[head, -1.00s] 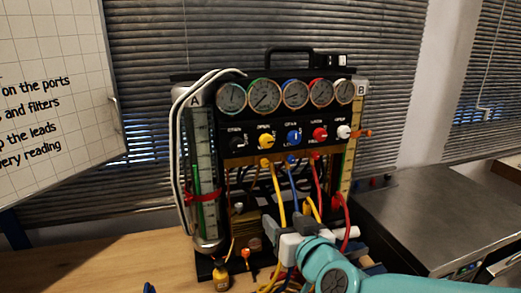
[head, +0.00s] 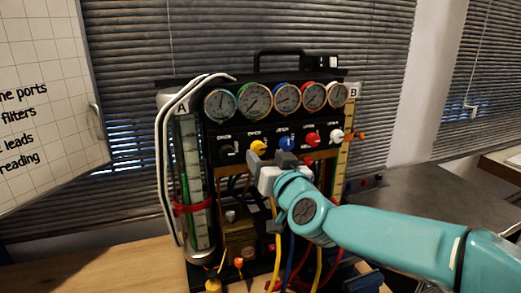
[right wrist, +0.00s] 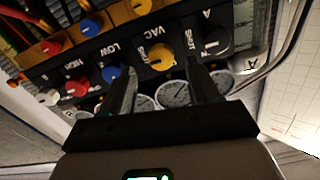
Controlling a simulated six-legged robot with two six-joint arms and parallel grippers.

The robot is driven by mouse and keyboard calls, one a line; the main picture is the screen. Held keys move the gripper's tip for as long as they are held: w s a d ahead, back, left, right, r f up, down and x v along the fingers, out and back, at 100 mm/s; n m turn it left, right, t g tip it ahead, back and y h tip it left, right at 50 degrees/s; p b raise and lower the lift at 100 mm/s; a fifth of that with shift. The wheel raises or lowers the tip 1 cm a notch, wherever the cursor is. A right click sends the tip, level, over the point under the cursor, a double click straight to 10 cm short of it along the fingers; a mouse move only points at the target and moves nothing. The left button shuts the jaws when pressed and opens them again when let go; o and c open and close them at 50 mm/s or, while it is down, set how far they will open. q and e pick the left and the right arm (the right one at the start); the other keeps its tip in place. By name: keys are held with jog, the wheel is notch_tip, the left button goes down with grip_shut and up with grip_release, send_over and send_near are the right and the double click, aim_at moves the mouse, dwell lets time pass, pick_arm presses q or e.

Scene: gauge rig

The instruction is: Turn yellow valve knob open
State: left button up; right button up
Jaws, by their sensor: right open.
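The yellow valve knob (head: 258,147) sits on the black panel of the gauge rig, between a black knob and a blue knob. In the right wrist view the yellow knob (right wrist: 160,57) shows upside down with a "SHUT" label beside it. My right gripper (head: 270,161) is just below and in front of it, partly over its lower edge. In the wrist view its two fingers (right wrist: 162,72) are open, with the knob ahead in the gap between them. Nothing is held. I cannot tell whether a finger touches the knob. My left gripper is not in view.
A blue knob (head: 286,143), a red knob (head: 312,139) and a white knob (head: 337,135) stand close to the right. A black knob (head: 226,151) is to the left. Several gauges (head: 252,99) line up above. Coloured hoses hang below the panel.

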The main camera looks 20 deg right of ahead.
aim_at(259, 150)
jog(key=w, duration=0.3)
jog(key=shift+w+a+r, duration=0.1)
jog(key=shift+w+a, duration=0.1)
jog(key=shift+w, duration=0.45)
jog(key=shift+s+d, duration=0.1)
jog(key=c, duration=1)
jog(key=shift+p, duration=0.3)
jog(key=shift+c, duration=0.2)
